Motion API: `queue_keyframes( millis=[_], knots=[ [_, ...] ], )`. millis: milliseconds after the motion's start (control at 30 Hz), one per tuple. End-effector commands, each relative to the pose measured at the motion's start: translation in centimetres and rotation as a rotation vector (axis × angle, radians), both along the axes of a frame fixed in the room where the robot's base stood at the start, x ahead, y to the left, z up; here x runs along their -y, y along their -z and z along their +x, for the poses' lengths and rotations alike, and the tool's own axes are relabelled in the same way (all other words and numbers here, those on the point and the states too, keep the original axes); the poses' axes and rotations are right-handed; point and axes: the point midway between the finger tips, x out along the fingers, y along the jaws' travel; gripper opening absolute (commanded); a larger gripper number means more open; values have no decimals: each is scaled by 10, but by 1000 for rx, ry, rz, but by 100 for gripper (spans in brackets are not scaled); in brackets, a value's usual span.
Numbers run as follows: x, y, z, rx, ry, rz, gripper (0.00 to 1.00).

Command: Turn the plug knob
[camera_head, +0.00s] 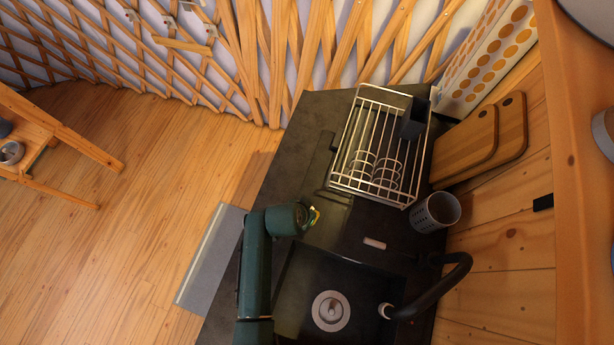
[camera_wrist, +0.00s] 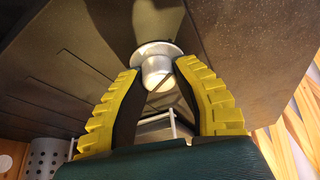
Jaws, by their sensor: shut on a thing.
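The plug knob (camera_wrist: 157,70), a short silver cylinder with a wider flange, sits on the dark counter in the wrist view. My gripper (camera_wrist: 160,78) has its two yellow-and-black fingers shut on the knob, one on each side. In the head view, only a bit of my gripper's yellow fingers (camera_head: 313,216) shows beside my green wrist, and the knob there is hidden. The black sink (camera_head: 370,285) with its round silver drain (camera_head: 331,310) lies nearby. Any turn of the knob cannot be told from these frames.
A wire dish rack (camera_head: 375,150) stands at the back of the counter (camera_head: 300,125). A grey perforated cup (camera_head: 436,212) and cutting boards (camera_head: 485,140) are to its right. A black faucet (camera_head: 445,285) arches at the sink's right side.

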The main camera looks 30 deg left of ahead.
Motion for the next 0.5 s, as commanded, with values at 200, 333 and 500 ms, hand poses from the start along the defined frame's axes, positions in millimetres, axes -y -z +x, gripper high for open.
queue_keyframes(
  millis=[200,333,500],
  knots=[
    [0,5,-2,-5,199,-1,0],
    [0,5,-2,-6,305,-1,0],
    [0,5,-2,-5,417,0,0]
  ],
)
